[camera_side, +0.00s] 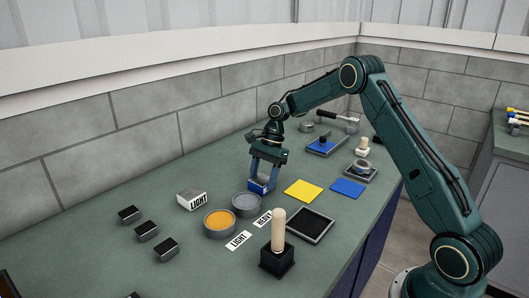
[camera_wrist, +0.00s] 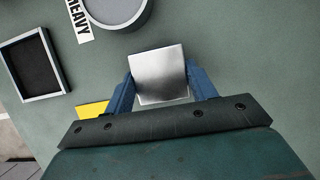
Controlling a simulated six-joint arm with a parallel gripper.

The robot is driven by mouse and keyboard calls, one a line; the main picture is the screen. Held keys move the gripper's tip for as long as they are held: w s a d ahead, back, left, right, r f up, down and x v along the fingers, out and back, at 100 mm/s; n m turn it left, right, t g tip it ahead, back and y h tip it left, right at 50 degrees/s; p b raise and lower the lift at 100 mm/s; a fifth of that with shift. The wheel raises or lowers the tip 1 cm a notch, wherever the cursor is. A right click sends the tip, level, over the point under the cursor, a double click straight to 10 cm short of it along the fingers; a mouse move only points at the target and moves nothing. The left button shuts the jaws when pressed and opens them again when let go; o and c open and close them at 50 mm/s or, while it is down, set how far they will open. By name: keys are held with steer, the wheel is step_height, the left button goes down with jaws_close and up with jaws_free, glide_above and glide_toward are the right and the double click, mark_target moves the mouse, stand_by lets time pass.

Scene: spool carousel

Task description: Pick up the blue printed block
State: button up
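A block with a shiny bare-metal top (camera_wrist: 160,73) sits between the fingers of my gripper (camera_wrist: 159,82) in the wrist view. In the side view, the block (camera_side: 259,185) shows blue and pale faces low between the blue fingers of my gripper (camera_side: 263,178), at about table height. The fingers stand close along two opposite sides, with no clear gap. I cannot tell whether they press on it or whether it touches the table. Any print on it is too small to read.
A grey round dish (camera_side: 247,204) and an orange-filled dish (camera_side: 220,222) stand in front. Yellow (camera_side: 303,190) and blue (camera_side: 347,187) squares lie to the right. A black tray (camera_side: 310,225), a wooden-handled stamp (camera_side: 278,240) and several small dark blocks (camera_side: 147,231) stand nearer.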

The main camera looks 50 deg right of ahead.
mark_target(263, 178)
steer(key=shift+c, duration=1.2)
steer(key=shift+r, duration=0.2)
step_height(263, 178, up, 10)
steer(key=shift+f, duration=0.15)
steer(key=shift+s, duration=0.1)
